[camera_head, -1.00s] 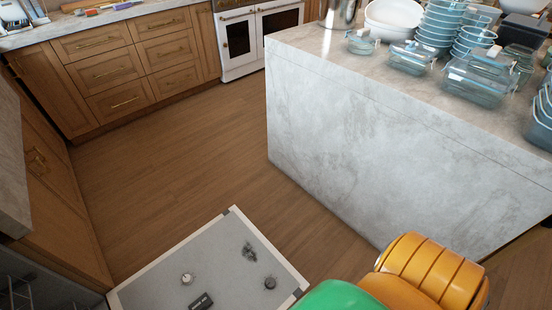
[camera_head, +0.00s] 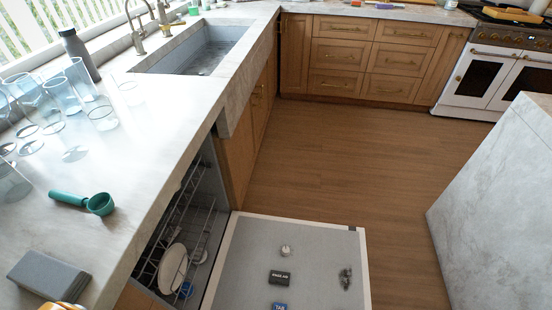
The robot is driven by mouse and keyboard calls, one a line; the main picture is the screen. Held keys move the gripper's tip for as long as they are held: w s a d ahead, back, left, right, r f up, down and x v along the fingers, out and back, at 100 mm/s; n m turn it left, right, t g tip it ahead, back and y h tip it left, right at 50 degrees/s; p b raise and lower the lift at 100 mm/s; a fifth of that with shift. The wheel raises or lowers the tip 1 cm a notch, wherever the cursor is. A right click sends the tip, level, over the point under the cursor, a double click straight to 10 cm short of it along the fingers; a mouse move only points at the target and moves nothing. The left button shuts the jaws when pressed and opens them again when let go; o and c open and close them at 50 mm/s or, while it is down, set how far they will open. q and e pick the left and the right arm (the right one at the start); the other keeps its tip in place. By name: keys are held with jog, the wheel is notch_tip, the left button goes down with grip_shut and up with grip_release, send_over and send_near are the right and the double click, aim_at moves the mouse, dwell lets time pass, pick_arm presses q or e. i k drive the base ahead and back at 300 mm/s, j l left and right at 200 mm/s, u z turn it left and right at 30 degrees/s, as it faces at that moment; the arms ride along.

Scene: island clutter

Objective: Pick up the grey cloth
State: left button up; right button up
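A grey rectangular slab (camera_head: 48,275), which looks like the folded grey cloth, lies flat on the counter at the lower left. It is near the counter's front edge, and nothing covers its visible top. A small bit of orange and white shows at the bottom edge just below it; I cannot tell what it is. Neither of my grippers is in view.
A green scoop (camera_head: 85,201) and several clear glasses (camera_head: 98,108) stand on the counter (camera_head: 140,190), with a dark bottle (camera_head: 78,54) and sink (camera_head: 205,50) behind. The open dishwasher door (camera_head: 240,270) blocks floor beside the counter. The island (camera_head: 495,200) is right.

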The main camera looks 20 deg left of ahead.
aim_at(54, 281)
jog(key=u, duration=2.5)
